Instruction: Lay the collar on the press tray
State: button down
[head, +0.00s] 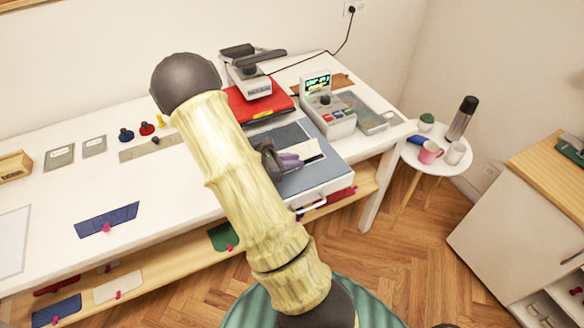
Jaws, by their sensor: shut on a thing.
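My gripper (291,160), dark with purple fingers, is at the right of my arm, over the press tray. It is shut on a small white piece, which I take to be the collar (309,149). Only part of the collar shows past the fingers. The press tray (322,178) is a flat grey-blue pad in a white frame with a handle at its front. The collar is over the tray's pad; I cannot tell whether it touches it. My arm hides the tray's left side.
A red press base (262,106) and a control box (328,116) with a lit screen stand behind the tray. A blue piece with a pink clip (107,219) lies on the left of the table (165,190). A round side table (440,163) holds mugs and a flask.

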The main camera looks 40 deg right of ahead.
aim_at(292, 179)
jog(key=shift+f, duration=0.2)
jog(key=shift+f+p, duration=0.35)
jog(key=shift+f, duration=1.7)
jog(key=shift+f, duration=0.25)
jog(key=c, duration=1.4)
grip_release()
jog(key=shift+o, duration=0.2)
jog(key=shift+r, duration=0.1)
